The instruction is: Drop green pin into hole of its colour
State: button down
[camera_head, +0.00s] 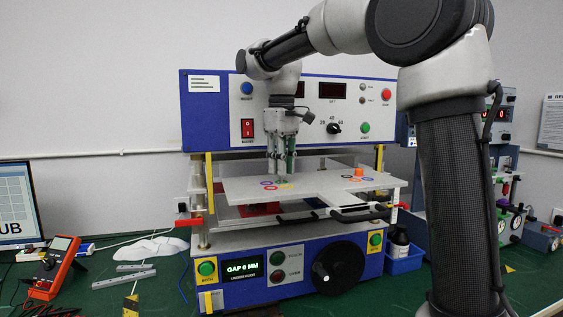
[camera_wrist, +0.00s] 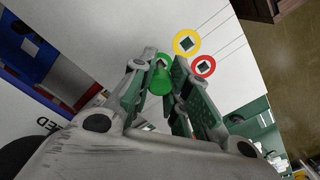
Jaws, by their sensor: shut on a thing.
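My gripper (camera_head: 277,170) is shut on a green pin (camera_wrist: 161,80), seen between its fingertips in the wrist view. In the head view the gripper points down just above the left ring group on a white plate (camera_head: 315,187); the pin is hard to make out there. In the wrist view a green ring (camera_wrist: 163,58) shows just beyond the pin's end, partly hidden by pin and fingers. I cannot tell whether the pin touches it. A yellow ring (camera_wrist: 179,37) and a red ring (camera_wrist: 213,66), each around a dark square hole, lie beside it.
An orange piece (camera_head: 359,172) stands by a second ring group on the plate's right. The blue and white test machine (camera_head: 225,125) rises behind the plate. An orange multimeter (camera_head: 52,268) and a monitor stand at the left of the green table.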

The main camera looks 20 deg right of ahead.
jog(key=shift+f, duration=1.5)
jog(key=c, duration=1.3)
grip_release()
notch_tip(320, 180, up, 12)
